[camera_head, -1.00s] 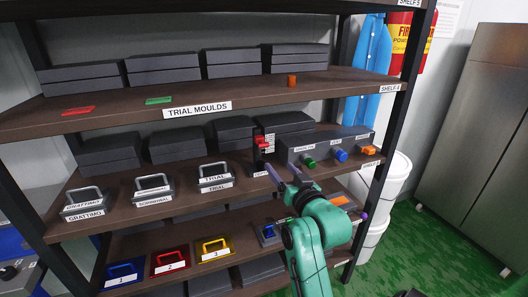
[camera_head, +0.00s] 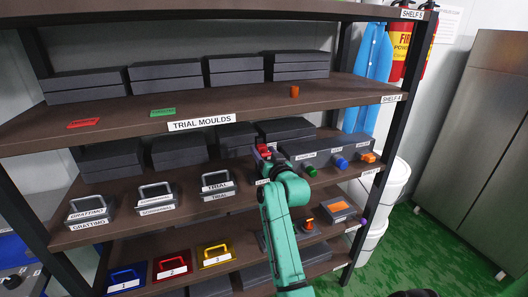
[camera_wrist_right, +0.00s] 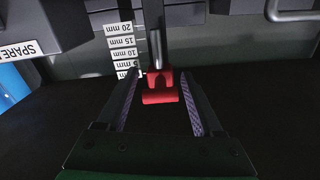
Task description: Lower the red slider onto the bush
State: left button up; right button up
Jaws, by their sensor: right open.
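The red slider (camera_head: 264,151) sits on an upright post on the middle shelf; the wrist view shows it as a red block (camera_wrist_right: 160,88) on a grey rod. My right gripper (camera_head: 268,159) is at the slider, partly hidden behind its own wrist in the head view. In the wrist view the right gripper (camera_wrist_right: 160,78) is open, with one finger on each side of the slider and dark gaps showing between. I cannot tell which part is the bush; the area around the slider's post is largely hidden by my arm. My left gripper is not in view.
A scale strip (camera_wrist_right: 122,42) marked in mm stands beside the rod. A grey unit with green (camera_head: 311,170), blue (camera_head: 341,163) and orange (camera_head: 368,157) knobs is to the right. Handled grey moulds (camera_head: 155,197) stand to the left. An orange cylinder (camera_head: 294,91) stands on the shelf above.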

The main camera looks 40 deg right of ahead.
jog(key=c, duration=0.9)
notch_tip(320, 180, down, 3)
jog(key=shift+f+b, duration=0.15)
jog(key=shift+b, duration=0.7)
jog(key=o, duration=0.9)
jog(key=shift+s, duration=0.1)
jog(key=b+v, duration=0.3)
jog(key=v, duration=1.1)
jog(key=shift+a, duration=0.2)
jog(key=shift+s, duration=0.15)
